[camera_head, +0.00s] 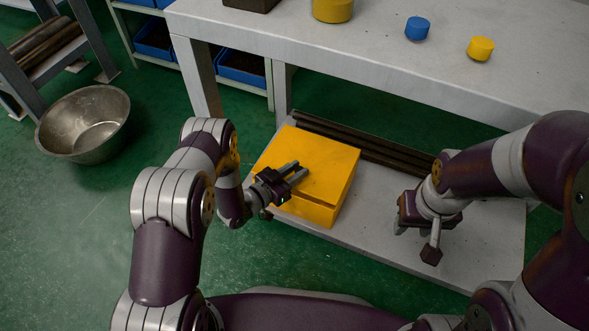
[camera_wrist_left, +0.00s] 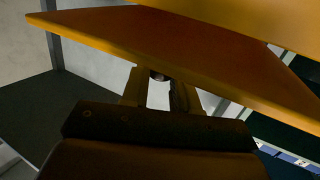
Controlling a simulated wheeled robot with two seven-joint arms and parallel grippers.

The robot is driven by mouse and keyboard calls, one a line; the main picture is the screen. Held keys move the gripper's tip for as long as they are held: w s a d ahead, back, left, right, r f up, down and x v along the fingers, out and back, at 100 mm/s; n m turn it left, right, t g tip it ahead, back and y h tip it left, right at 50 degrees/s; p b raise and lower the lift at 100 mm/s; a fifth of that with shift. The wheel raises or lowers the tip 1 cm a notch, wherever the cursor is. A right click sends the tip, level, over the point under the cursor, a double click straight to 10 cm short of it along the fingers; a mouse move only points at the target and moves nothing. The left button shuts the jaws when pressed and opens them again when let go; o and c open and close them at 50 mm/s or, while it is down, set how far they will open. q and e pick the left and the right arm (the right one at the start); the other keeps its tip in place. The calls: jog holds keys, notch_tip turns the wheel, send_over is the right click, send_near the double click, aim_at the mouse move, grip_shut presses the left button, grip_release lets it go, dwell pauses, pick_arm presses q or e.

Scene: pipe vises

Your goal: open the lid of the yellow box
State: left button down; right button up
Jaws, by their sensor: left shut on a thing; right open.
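The yellow box (camera_head: 308,213) sits on the low grey shelf under the workbench. Its flat lid (camera_head: 330,165) lies over the top, with a dark line below its front edge. My left gripper (camera_head: 298,172) reaches in from the left at the lid's front left part and is shut on it. In the left wrist view, a broad yellow-orange panel (camera_wrist_left: 185,45) crosses above the left gripper (camera_wrist_left: 160,92), whose fingertips are partly hidden at its edge. The exact grip is hard to see. My right gripper (camera_head: 415,243) is open, right of the box and apart from it.
Dark pipes (camera_head: 365,148) lie behind the box on the shelf (camera_head: 470,250). A metal basin (camera_head: 84,123) stands on the green floor at left. The shelf right of the box is mostly clear.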

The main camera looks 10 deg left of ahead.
aim_at(303, 166)
pick_arm(q)
jog(key=w+d+r+n+g+y+p, duration=0.1)
jog(key=w+r+g+p, duration=0.3)
jog(key=r+p, duration=0.4)
jog(key=shift+w+d+r+n+y+p, duration=0.4)
jog(key=shift+y+p, duration=0.5)
jog(key=shift+p, duration=0.5)
jog(key=shift+w+a, duration=0.1)
jog(key=c, duration=0.9)
grip_release()
jog(key=p+v, duration=0.5)
jog(key=v, duration=0.7)
jog(key=shift+a+r, duration=0.25)
jog(key=shift+r, duration=0.05)
